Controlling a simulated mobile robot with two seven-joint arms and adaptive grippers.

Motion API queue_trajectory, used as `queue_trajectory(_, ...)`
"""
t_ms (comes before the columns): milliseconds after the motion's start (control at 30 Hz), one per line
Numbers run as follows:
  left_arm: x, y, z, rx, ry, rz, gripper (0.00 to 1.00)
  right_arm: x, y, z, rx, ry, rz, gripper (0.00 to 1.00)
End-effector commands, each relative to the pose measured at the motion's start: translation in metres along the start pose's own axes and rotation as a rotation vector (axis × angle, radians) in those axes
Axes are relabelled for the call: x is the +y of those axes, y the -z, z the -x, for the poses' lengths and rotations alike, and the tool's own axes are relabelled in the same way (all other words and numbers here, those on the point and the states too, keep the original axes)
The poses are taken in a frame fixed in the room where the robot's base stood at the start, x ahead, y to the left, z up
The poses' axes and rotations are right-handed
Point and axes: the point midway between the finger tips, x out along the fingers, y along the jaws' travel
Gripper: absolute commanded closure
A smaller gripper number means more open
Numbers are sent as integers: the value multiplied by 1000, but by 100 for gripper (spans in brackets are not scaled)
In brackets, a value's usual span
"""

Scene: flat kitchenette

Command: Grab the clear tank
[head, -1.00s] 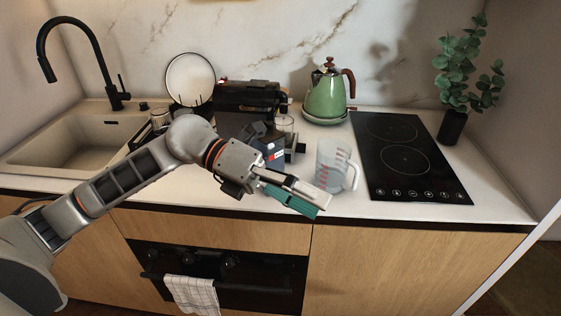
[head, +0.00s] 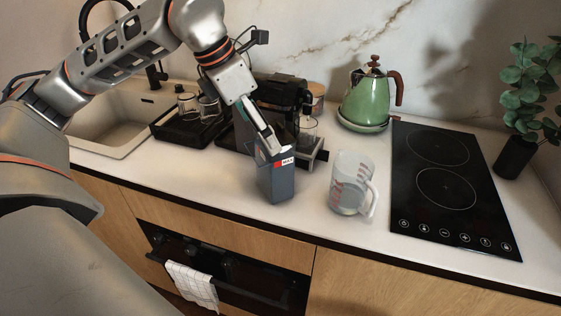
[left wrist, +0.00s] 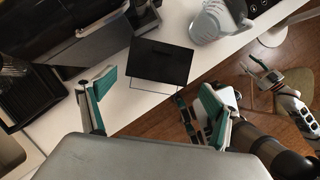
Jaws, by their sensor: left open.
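The tank (head: 278,180), a dark, see-through upright box with a red and white MAX label, stands on the counter in front of the coffee machine. In the left wrist view its dark rectangular shape (left wrist: 160,62) with a thin clear outline lies ahead, between the finger directions. My left gripper (head: 262,140) is open, with teal-padded fingers pointing down at the tank's top. In the left wrist view the gripper (left wrist: 155,103) has its fingers wide apart and nothing between its pads. What seems to be my right gripper (left wrist: 258,76) shows small above the floor, its jaws unclear.
A clear measuring jug (head: 352,185) stands right of the tank. The coffee machine (head: 285,100) is close behind. A green kettle (head: 368,98), a black cooktop (head: 446,185) and a plant (head: 525,100) are further right. The counter's front edge is close to the tank.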

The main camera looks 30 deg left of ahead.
Motion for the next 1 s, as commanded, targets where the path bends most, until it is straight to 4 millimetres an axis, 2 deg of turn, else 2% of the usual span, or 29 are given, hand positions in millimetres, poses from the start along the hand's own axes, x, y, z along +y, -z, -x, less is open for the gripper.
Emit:
queue_trajectory(100,-1,0,-15,4,5,0,11,-5,-15,4,-25,6,-3,60)
queue_trajectory(267,1,-2,-30,3,5,1,11,-7,-24,5,-41,9,-3,60)
queue_trajectory(500,5,-7,-63,4,6,0,11,-5,-17,5,-33,7,-2,60)
queue_trajectory(600,5,-8,-71,3,5,-1,11,-3,-12,4,-25,5,-1,60)
queue_trajectory(867,5,-8,-74,1,4,0,11,-2,-8,4,-17,4,0,60)
queue_trajectory(967,5,-8,-74,1,4,0,32,-2,-9,4,-18,4,1,60)
queue_trajectory(1000,5,-8,-74,1,4,0,42,-2,-9,4,-18,4,1,60)
